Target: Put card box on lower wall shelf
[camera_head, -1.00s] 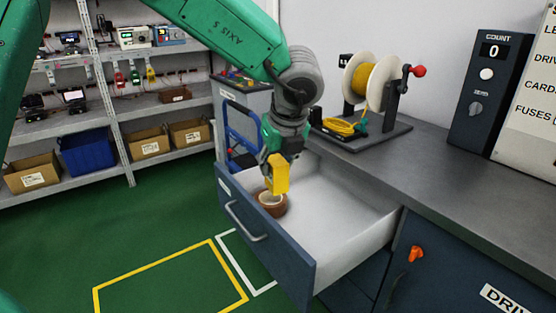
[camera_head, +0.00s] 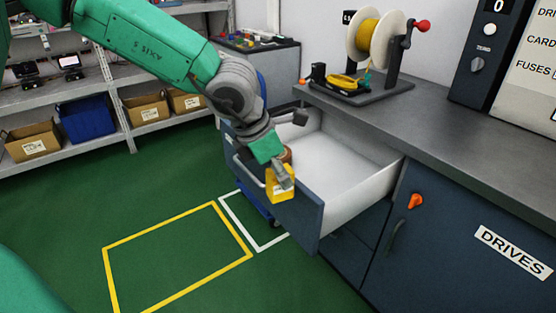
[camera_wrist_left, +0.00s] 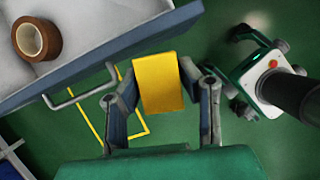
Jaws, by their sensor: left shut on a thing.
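A small yellow card box (camera_head: 280,184) with a white label is held by my left gripper (camera_head: 277,172), in front of the open drawer's blue front. In the left wrist view the yellow box (camera_wrist_left: 159,83) sits between the two fingers of my left gripper (camera_wrist_left: 160,95), which are shut on it. Metal wall shelves (camera_head: 100,137) stand at the back left; their lower board carries cardboard bins and a blue bin. My right gripper is not clearly in view.
The open drawer (camera_head: 300,205) juts out from the workbench (camera_head: 450,130); a brown tape roll (camera_wrist_left: 38,39) lies in it. A cable spool (camera_head: 375,45) stands on the bench. Green floor with a yellow outlined square (camera_head: 180,255) is clear at left.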

